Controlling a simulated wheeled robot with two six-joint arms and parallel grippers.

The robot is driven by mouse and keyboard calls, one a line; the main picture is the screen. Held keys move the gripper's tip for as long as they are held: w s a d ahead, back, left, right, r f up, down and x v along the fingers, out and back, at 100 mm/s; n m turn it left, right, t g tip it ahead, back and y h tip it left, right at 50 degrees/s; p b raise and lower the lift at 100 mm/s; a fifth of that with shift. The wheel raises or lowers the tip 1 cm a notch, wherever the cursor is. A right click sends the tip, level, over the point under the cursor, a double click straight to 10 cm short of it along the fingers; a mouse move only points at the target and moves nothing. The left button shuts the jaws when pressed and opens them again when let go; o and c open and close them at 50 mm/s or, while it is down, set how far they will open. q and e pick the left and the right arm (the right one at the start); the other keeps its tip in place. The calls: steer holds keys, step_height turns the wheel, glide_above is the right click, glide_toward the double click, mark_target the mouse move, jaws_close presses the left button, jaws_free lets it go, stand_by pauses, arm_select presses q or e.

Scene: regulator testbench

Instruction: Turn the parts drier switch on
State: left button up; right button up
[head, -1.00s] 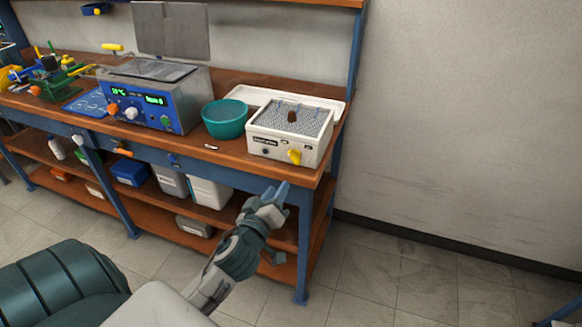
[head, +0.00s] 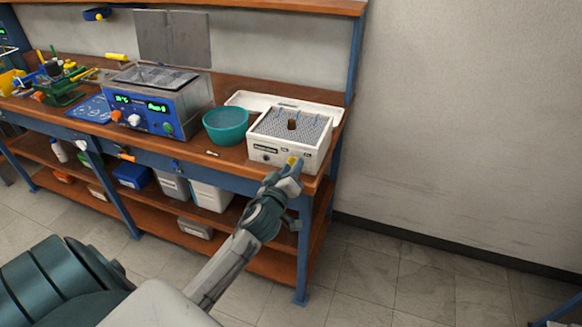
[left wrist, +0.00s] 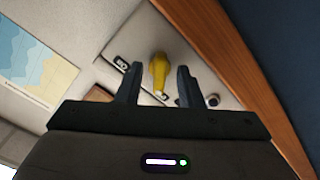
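The parts drier is a white box (head: 282,153) with a grey mesh top at the right end of the bench. Its yellow switch (head: 292,161) is on the front face, low and to the right, and is partly hidden by my left gripper (head: 291,170) in the head view. In the left wrist view the yellow switch (left wrist: 159,73) lies between the two dark fingers of my left gripper (left wrist: 158,84), with gaps on both sides. The left gripper is open. I cannot tell whether its fingers touch the switch. My right gripper is not in view.
A teal bowl (head: 226,125) stands left of the drier, and a blue-fronted bath unit (head: 158,103) is further left. A small light-coloured item (head: 212,153) lies near the bench's front edge. Bins stand on the shelf below.

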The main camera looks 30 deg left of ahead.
arm_select(q)
jaws_close()
